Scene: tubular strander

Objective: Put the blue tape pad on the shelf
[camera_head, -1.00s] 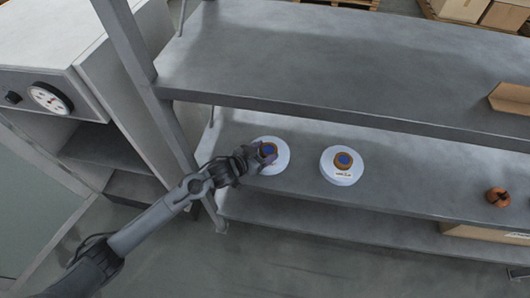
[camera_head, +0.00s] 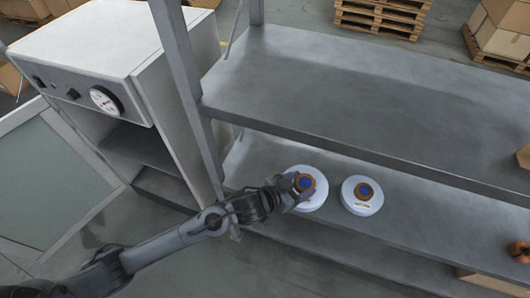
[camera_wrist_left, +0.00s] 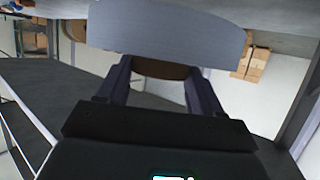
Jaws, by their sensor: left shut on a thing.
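The blue tape pad is a pale blue-white disc (camera_head: 317,202) with a brown core and a blue centre, at the left end of the middle shelf (camera_head: 425,225) in the head view. My left gripper (camera_head: 297,188) reaches in from the left and is shut on this pad. In the left wrist view the pad (camera_wrist_left: 165,30) shows as a wide blue-grey curved edge beyond the fingers, with its brown core (camera_wrist_left: 165,69) between them. Whether it touches the shelf is hard to tell. My right gripper is not in view.
A similar pad (camera_head: 362,206) stands close on the right. An orange-brown item (camera_head: 520,251) lies farther right. The upper shelf (camera_head: 350,95) overhangs behind, with a post (camera_head: 177,70) at left. A grey cabinet with a gauge (camera_head: 105,100) stands left. Shelf space right of the second pad is clear.

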